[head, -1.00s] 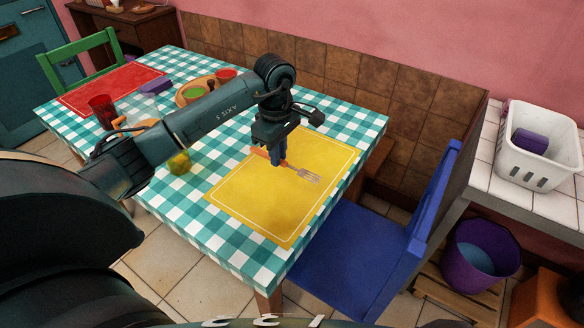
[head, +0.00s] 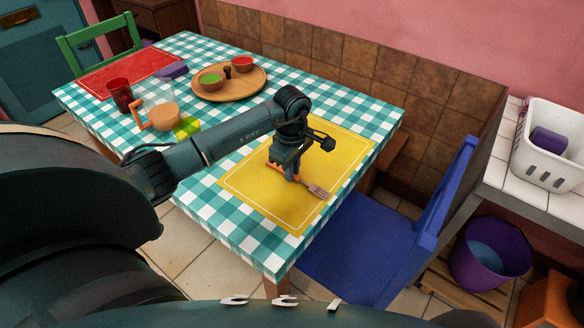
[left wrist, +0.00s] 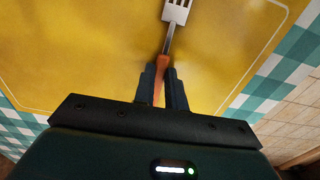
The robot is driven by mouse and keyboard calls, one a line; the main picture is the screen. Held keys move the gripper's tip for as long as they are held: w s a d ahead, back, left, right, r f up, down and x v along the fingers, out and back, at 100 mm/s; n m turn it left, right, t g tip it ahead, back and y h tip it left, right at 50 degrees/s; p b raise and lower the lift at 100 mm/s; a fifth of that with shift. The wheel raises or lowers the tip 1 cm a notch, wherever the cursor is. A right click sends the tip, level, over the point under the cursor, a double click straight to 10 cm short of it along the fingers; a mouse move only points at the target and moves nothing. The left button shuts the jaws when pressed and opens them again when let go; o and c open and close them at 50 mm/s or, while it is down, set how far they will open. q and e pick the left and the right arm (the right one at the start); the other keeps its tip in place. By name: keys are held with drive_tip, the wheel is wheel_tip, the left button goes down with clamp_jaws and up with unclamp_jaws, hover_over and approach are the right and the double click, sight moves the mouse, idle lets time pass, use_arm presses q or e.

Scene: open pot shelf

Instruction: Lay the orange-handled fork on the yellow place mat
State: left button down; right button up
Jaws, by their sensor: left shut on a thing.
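The yellow place mat (head: 252,190) lies on the near right part of the checked table. My left gripper (head: 291,176) is over the mat, pointing down, and is shut on the orange handle of the fork (head: 317,190). In the left wrist view the fork's handle (left wrist: 163,67) sits between the two fingers (left wrist: 162,88), and its metal head points away over the yellow mat (left wrist: 80,50). The fork is at or just above the mat; I cannot tell whether it touches. My right gripper is not in view.
A round wooden tray (head: 228,97) with green and red bowls stands further back. A pitcher (head: 160,108), a yellow-green glass (head: 187,127) and a red cup (head: 120,95) stand to the left. A blue chair (head: 350,245) is at the near right edge.

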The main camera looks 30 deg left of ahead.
use_arm(q)
drive_tip(key=c, duration=1.5)
unclamp_jaws()
drive_tip(key=shift+o, duration=0.2)
wheel_tip(320, 180, up, 12)
drive_tip(key=shift+s, duration=0.1)
